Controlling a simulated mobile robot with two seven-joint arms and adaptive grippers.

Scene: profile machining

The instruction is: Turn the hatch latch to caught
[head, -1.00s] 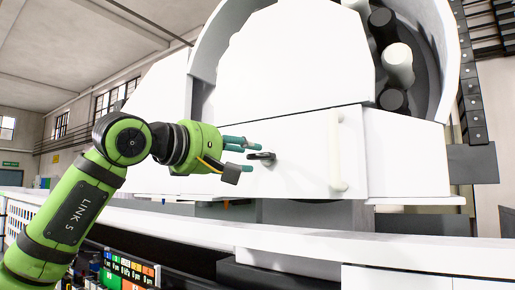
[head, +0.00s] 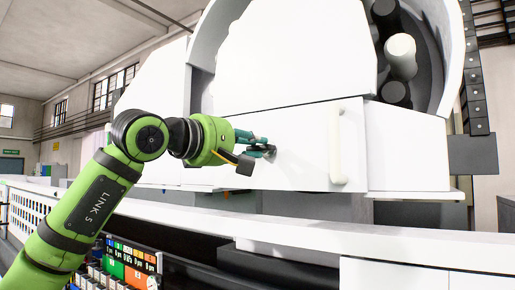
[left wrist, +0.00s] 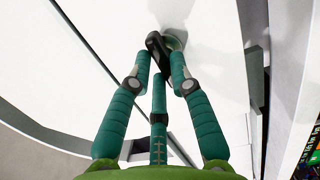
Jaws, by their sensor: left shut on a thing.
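The hatch latch (head: 271,151) is a small dark lever on the white hatch panel (head: 300,160), left of a pale upright handle. It also shows in the left wrist view (left wrist: 155,44) as a black lever on a round grey base (left wrist: 174,40). My left gripper (head: 264,146) has teal fingers and is shut on the latch. In the left wrist view the fingers (left wrist: 163,62) close around the lever from both sides. The fingers hide part of the lever in the head view. My right gripper is in neither view.
A pale vertical handle (head: 335,146) stands out from the panel to the right of the latch. A white ledge (head: 330,236) runs across below the panel. Dark and white rollers (head: 400,56) show in the round opening above right.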

